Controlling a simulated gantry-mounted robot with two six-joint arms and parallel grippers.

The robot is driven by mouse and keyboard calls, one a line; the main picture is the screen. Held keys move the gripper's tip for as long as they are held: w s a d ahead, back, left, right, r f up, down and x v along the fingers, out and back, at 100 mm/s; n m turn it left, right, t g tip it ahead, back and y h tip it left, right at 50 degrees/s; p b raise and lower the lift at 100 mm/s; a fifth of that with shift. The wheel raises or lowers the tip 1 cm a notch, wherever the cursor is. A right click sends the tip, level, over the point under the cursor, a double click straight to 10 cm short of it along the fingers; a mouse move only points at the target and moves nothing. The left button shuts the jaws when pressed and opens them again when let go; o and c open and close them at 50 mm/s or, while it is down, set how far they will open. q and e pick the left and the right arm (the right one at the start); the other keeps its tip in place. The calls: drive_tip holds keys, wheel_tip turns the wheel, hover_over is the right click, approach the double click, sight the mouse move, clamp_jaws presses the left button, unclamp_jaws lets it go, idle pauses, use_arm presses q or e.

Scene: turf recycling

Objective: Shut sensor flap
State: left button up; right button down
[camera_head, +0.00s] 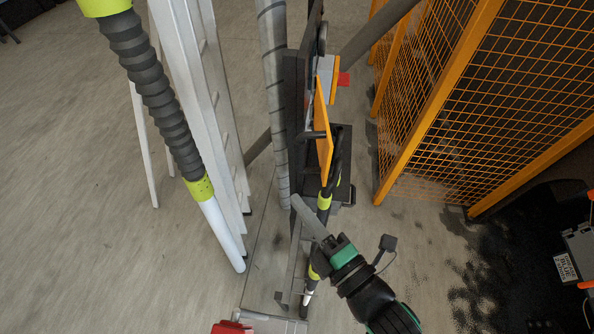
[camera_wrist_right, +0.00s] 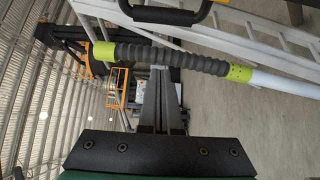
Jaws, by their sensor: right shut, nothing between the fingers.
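An orange plate (camera_head: 323,128), which looks like the sensor flap, stands nearly edge-on beside a dark upright frame (camera_head: 297,110). A short black handle crosses its left face. Its hinge is not clear, and I cannot tell how far it stands open. My right gripper (camera_head: 299,203) is below the plate in the head view, its long grey fingers together and empty, pointing up and left. The fingertips look apart from the plate. In the right wrist view, the shut fingers (camera_wrist_right: 160,98) reach away from the camera. My left gripper is not in view.
A ribbed black hose (camera_head: 150,85) with lime cuffs and a white end hangs left of the frame, before a ladder (camera_head: 195,70). An orange mesh fence (camera_head: 455,90) stands on the right. A red object (camera_head: 232,327) is at the bottom edge. Open floor lies left.

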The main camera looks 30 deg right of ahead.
drive_tip(key=w+d+p, duration=0.1)
drive_tip(key=w+d, duration=0.2)
drive_tip(key=w, duration=0.6)
drive_tip(key=shift+p, duration=0.35)
drive_tip(key=shift+s+d+r, duration=0.1)
drive_tip(key=shift+s+d, duration=0.05)
